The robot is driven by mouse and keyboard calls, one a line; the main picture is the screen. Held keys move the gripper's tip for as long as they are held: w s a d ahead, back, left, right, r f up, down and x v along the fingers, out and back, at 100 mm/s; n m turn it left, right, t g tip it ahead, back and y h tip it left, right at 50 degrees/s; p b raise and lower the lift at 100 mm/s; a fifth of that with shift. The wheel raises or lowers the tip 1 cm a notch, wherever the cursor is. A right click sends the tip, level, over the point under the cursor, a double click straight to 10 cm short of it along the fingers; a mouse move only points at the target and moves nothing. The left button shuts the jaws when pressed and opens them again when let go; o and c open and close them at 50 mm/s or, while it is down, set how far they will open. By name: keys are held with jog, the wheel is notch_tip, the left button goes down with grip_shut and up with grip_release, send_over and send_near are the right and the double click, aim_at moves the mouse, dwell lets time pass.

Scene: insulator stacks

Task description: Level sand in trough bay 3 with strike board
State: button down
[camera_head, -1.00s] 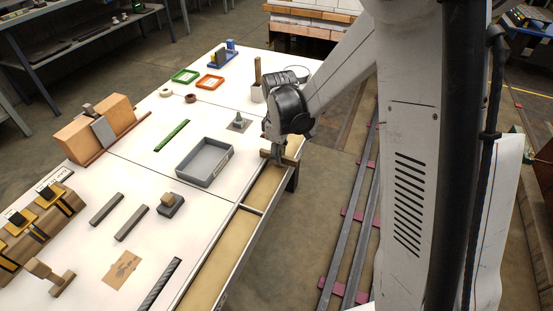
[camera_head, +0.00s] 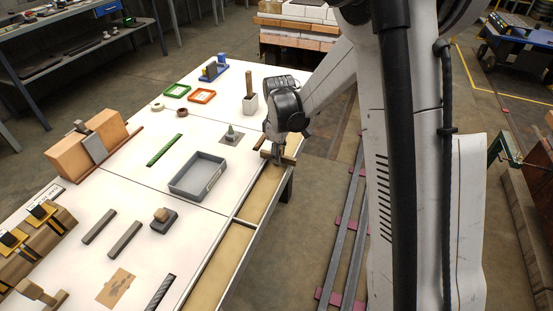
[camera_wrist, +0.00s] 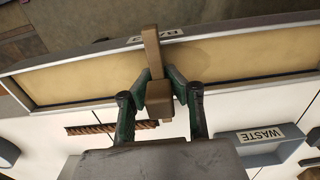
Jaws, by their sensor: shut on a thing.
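My gripper (camera_head: 272,158) is shut on the strike board (camera_wrist: 152,52) by its block-like handle (camera_wrist: 159,98). In the wrist view, the board lies crosswise over the sand (camera_wrist: 80,76) and reaches the trough's labelled rim (camera_wrist: 110,47). The label is upside down and partly hidden by the board. In the head view, the board (camera_head: 287,160) is near the far end of the trough (camera_head: 236,222), which runs along the table's right edge. Sand shows on both sides of the board. I cannot tell whether the board's lower edge touches it.
A grey tray (camera_head: 186,188) stands beside the trough; its WASTE label (camera_wrist: 263,135) shows in the wrist view. A grey pot (camera_head: 249,104) and a small cone on a plate (camera_head: 231,138) stand near my gripper. Rails (camera_head: 345,225) run along the floor at right.

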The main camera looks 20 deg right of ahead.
jog(key=shift+w+d+b, duration=0.2)
jog(key=shift+w+d, duration=1.15)
jog(key=shift+w, duration=0.35)
jog(key=shift+w+d+b, duration=0.2)
jog(key=shift+w+d, duration=1.1)
jog(key=shift+w, duration=0.45)
jog(key=shift+w+d+b, duration=0.2)
jog(key=shift+w+d, duration=1.15)
jog(key=shift+w, duration=0.35)
notch_tip(320, 180, up, 6)
jog(key=p, duration=0.3)
